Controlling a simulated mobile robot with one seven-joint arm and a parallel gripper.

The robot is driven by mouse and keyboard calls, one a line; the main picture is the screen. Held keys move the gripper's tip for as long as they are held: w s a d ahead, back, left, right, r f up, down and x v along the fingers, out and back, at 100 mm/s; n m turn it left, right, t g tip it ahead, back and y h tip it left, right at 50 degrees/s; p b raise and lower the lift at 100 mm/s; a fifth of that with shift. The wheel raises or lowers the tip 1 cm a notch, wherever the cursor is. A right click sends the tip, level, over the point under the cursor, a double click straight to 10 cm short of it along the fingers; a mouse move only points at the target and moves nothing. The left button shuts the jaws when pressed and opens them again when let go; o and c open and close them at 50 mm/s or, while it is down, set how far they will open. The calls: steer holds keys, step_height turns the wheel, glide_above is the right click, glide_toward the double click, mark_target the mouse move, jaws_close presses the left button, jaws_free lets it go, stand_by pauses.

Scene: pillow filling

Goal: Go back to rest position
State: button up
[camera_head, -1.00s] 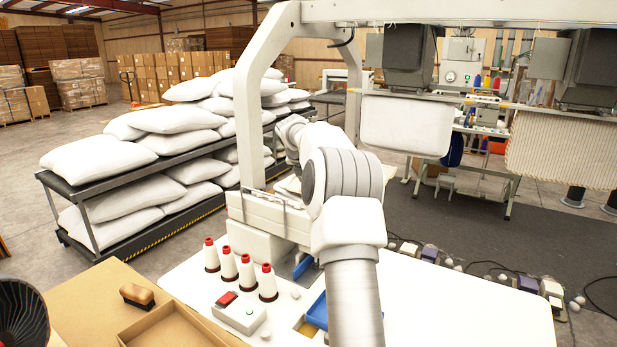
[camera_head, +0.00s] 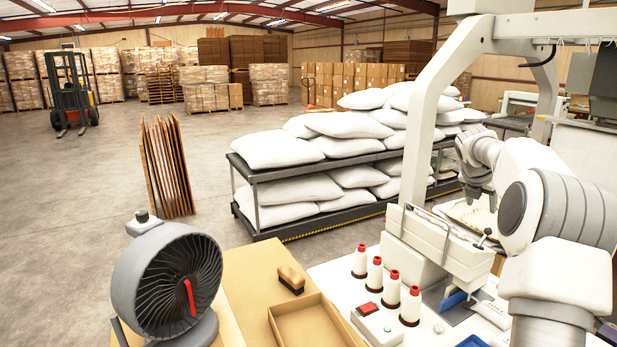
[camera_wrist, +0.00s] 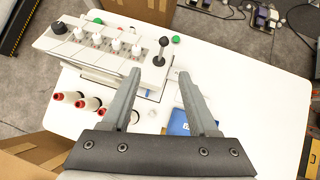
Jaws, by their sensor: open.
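My gripper (camera_wrist: 160,74) is open and empty in the wrist view, its two grey fingers apart above the white table (camera_wrist: 238,100). Nothing shows held between them. In the head view my gripper (camera_head: 477,188) is small and dark, near the upright of the white machine frame (camera_head: 424,130). My white arm reaches in from the lower right there. Below the fingers in the wrist view are a white machine panel with a row of knobs (camera_wrist: 105,42) and a blue item (camera_wrist: 180,122) on the table.
Several red-topped white cones (camera_head: 392,290), a switch box (camera_head: 375,322), a brush (camera_head: 291,279) and a shallow cardboard box (camera_head: 306,330) lie close by. A fan (camera_head: 165,280) stands front left. White pillows (camera_head: 270,150) fill a rack (camera_head: 262,180). Open floor (camera_head: 90,215) lies left.

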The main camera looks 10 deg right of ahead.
steer(key=s+a+r+m+y+b, duration=0.1)
steer(key=s+a+r+m+y, duration=0.1)
steer(key=s+a+m, duration=0.8)
steer(key=s+a+r+m+y+b, duration=0.15)
steer(key=s+a, duration=0.35)
steer(key=a, duration=1)
steer(key=s+a+f+m+y, duration=0.1)
steer(key=s+a+m, duration=0.3)
steer(key=s, duration=0.4)
steer(key=s+a+f+m+y, duration=0.1)
steer(key=s+a+f+m, duration=0.3)
steer(key=s, duration=0.4)
steer(key=s+a+f+m+y, duration=0.1)
steer(key=s+a+f+m, duration=0.1)
steer(key=s+m, duration=0.4)
steer(key=shift+s+a+f+t, duration=0.25)
steer(key=shift+s+a+t, duration=0.05)
steer(key=shift+s+a, duration=0.6)
